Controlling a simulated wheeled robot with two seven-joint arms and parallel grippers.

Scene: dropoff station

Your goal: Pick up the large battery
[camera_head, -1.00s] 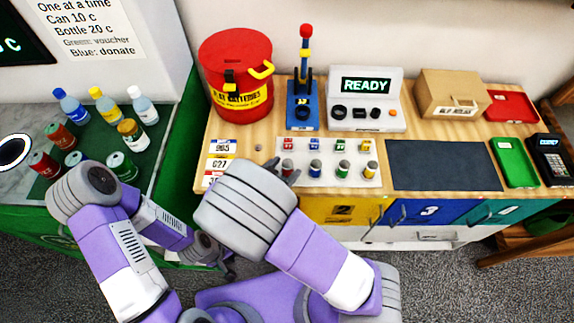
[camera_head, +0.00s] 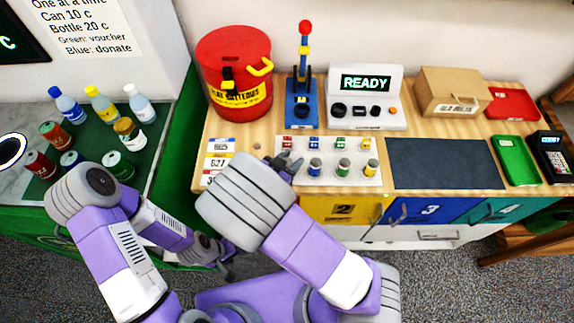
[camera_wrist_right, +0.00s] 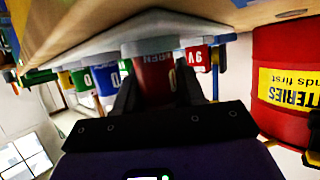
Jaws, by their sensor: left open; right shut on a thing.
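A white holder board (camera_head: 330,179) carries a front row of large batteries: a blue one (camera_head: 315,167), a green one (camera_head: 343,167) and a yellow one (camera_head: 369,168). The large red battery is hidden behind my right gripper (camera_head: 284,166) in the head view. In the right wrist view the red battery (camera_wrist_right: 154,80) sits between the two dark fingers, which are shut on it. Its end meets a grey collar (camera_wrist_right: 155,47) at the board; I cannot tell whether it is lifted. My left gripper (camera_head: 224,262) is open and empty, low in front of the cabinet.
Small batteries (camera_head: 313,143) stand behind the large ones. A red bin (camera_head: 236,75), a blue lever device (camera_head: 303,108) and a READY console (camera_head: 365,100) stand behind. A dark mat (camera_head: 445,176) lies clear at right. Cans and bottles (camera_head: 65,105) stand at left.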

